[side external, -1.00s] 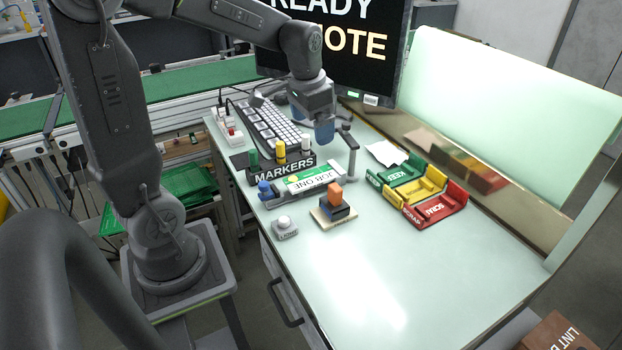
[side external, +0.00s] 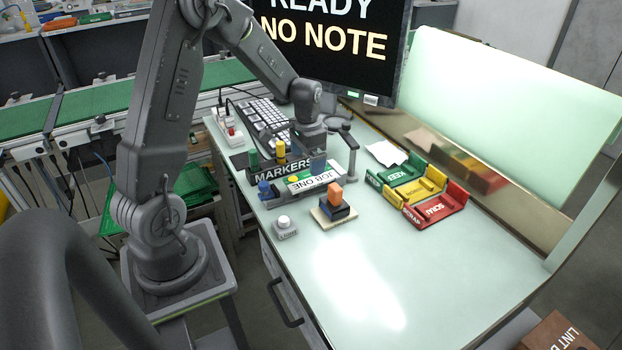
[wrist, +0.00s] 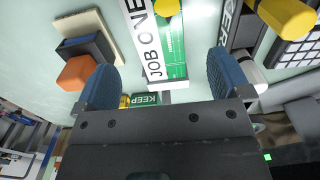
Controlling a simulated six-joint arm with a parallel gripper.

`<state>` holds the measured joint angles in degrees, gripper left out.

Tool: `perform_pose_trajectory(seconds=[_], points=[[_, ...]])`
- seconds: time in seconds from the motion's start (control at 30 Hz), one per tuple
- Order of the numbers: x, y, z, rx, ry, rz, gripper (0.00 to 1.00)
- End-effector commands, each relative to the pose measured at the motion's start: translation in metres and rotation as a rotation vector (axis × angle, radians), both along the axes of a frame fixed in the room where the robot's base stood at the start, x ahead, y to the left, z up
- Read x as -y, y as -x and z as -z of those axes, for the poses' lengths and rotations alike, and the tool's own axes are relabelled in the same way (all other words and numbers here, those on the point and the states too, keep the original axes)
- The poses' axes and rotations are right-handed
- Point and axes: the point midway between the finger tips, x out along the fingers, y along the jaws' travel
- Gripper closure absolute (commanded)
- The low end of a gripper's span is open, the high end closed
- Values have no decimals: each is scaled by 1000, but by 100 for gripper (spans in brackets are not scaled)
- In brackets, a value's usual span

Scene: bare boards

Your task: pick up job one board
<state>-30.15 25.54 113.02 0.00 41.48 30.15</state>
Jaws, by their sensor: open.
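The job one board (side external: 318,178) is a flat piece with a white "JOB ONE" label and a green strip. It lies in a grey holder just in front of the marker rack. In the wrist view the board (wrist: 155,48) runs down between the two blue fingertips. My gripper (side external: 319,163) is above the board, near its far end in the side view. The wrist view shows my gripper (wrist: 166,80) open, one finger on each side of the board and nothing held. Whether the fingertips touch the holder cannot be told.
The marker rack (side external: 283,170) and keyboard (side external: 268,120) are behind the board. An orange-topped block (side external: 335,200) on a tan base and a white knob (side external: 284,222) stand in front. Green, yellow and red trays (side external: 417,190) sit to the right. The near table is clear.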

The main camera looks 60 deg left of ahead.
Motion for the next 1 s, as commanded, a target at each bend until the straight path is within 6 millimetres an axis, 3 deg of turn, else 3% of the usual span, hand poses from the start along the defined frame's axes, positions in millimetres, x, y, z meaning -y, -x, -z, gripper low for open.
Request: perform_pose_trajectory(seconds=[0.4,0.7,1.0], points=[[2,-9,49,-2,1,0,4],[2,-9,53,1,-1,0,4],[2,-9,52,1,0,0,33]])
